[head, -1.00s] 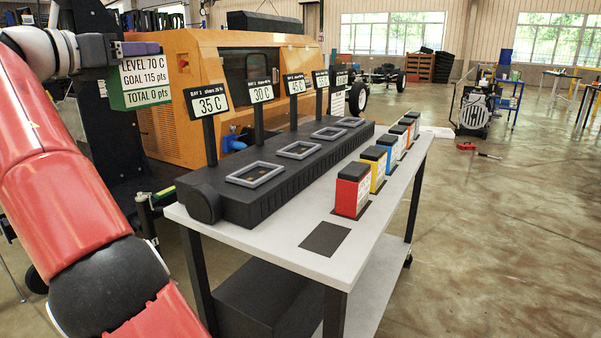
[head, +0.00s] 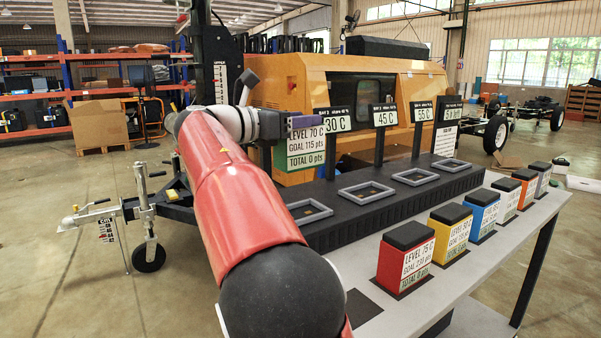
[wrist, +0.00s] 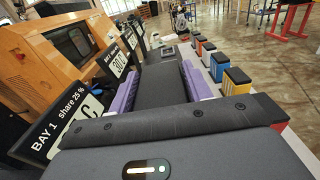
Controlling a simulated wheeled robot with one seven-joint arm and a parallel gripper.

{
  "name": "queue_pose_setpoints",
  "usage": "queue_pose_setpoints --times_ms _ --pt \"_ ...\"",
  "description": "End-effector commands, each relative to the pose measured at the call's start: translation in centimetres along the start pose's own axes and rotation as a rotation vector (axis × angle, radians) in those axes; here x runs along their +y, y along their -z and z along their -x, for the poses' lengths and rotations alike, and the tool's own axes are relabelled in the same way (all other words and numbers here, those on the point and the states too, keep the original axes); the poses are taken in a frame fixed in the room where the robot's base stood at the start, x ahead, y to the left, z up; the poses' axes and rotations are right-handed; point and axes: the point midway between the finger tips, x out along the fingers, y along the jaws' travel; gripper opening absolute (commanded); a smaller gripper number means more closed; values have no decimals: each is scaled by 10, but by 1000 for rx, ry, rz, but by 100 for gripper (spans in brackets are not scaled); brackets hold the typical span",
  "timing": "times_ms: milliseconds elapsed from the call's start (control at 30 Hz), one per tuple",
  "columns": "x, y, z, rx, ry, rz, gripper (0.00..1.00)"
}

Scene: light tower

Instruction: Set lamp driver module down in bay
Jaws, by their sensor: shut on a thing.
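The lamp driver module (head: 300,157) is a green and white block labelled LEVEL 70 C. It hangs from my gripper (head: 306,122), which is shut on it above the left end of the black bay housing (head: 470,183). In the wrist view, the purple fingers (wrist: 158,88) flank the module's dark top (wrist: 160,82). The housing has several grey-framed bays, including the nearest (head: 306,211) and the second (head: 366,190); all that show look empty. The module is apart from the housing. The Bay 1 sign (wrist: 75,125) shows in the wrist view but is hidden in the head view.
Red (head: 405,258), yellow (head: 450,232), blue (head: 482,215) and other modules stand in a row on the white table (head: 530,222). A dark empty patch (head: 362,308) lies beside the red one. Upright signs, one reading 45 C (head: 385,117), stand behind the bays.

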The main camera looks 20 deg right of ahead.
Motion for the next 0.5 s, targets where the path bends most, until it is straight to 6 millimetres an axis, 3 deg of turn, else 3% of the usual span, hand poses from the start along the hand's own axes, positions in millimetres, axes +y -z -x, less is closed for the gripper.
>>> queue_pose_setpoints --times_ms 200,500 --pt "-1 53 0 -1 1 0 2" --pt "-1 76 -1 -2 2 -2 2"
